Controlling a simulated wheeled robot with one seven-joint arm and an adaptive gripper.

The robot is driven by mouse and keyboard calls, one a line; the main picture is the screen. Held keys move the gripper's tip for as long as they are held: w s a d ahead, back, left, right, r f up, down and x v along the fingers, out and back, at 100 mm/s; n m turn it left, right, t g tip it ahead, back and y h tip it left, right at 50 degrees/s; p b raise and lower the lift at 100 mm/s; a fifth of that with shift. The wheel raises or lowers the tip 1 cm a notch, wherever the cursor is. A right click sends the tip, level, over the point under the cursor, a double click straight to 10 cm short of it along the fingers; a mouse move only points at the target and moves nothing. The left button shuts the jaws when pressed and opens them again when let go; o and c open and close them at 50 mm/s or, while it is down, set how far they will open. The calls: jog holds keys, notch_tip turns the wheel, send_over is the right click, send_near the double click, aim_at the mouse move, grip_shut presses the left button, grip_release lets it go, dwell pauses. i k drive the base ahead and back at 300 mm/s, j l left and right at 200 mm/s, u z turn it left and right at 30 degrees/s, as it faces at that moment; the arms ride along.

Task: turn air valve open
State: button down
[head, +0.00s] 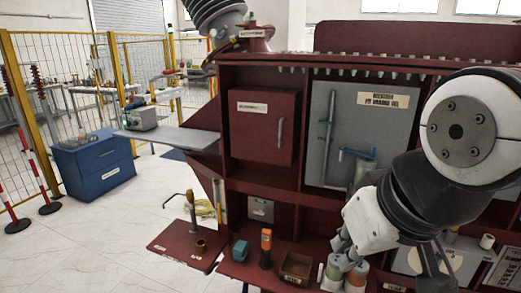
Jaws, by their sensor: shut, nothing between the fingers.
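A grey panel (335,105) is set in the upper right bay of the dark red transformer cabinet (310,190). No label can be read, so I cannot tell which part is the air valve. My gripper (343,245) is low at the right, in front of the cabinet. It is below the teal part and apart from it. It is shut, with nothing seen held. My arm hides the panel's lower right.
Small containers (335,272), an orange-topped tool (266,248) and an open box (296,268) stand on the cabinet's lower shelf, close to my gripper. A red plate (180,245) juts out left. A blue cabinet (95,165) stands farther left, with clear floor between.

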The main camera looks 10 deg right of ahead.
aim_at(327, 122)
jog(key=i+j, duration=0.25)
jog(key=j, duration=0.15)
jog(key=i+j, duration=0.25)
jog(key=j, duration=0.2)
jog(key=i+j+z, duration=0.1)
jog(key=i+j, duration=0.15)
jog(key=j, duration=0.15)
